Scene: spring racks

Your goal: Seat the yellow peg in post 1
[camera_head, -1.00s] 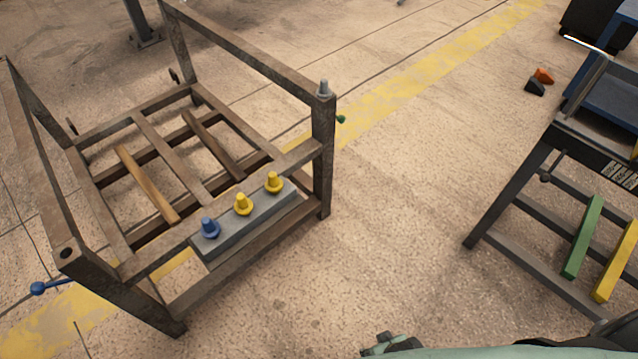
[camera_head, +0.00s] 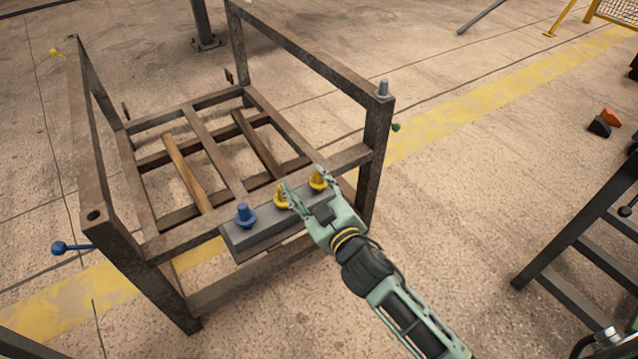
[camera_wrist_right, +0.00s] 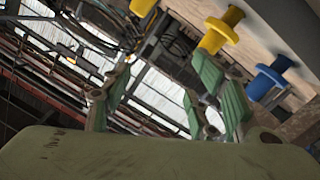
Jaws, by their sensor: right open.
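Two yellow pegs, a left one (camera_head: 281,197) and a right one (camera_head: 317,180), stand upright on a grey ledge (camera_head: 262,237) at the rack's front, beside a blue peg (camera_head: 245,215). My right gripper (camera_head: 305,184) is open at the yellow pegs and partly hides them; I cannot tell whether it touches either. In the wrist view the open fingers (camera_wrist_right: 168,92) hold nothing; a yellow peg (camera_wrist_right: 220,32) and the blue peg (camera_wrist_right: 268,80) lie beyond them. The rack's front left post (camera_head: 95,216) has an empty hole. No number shows on any post. My left gripper is not in view.
The front right post (camera_head: 376,140) has a grey peg (camera_head: 384,89) on top. A blue-knobbed lever (camera_head: 60,248) sticks out at the left post. A dark frame (camera_head: 575,225) stands at the right. Floor between the rack and that frame is clear.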

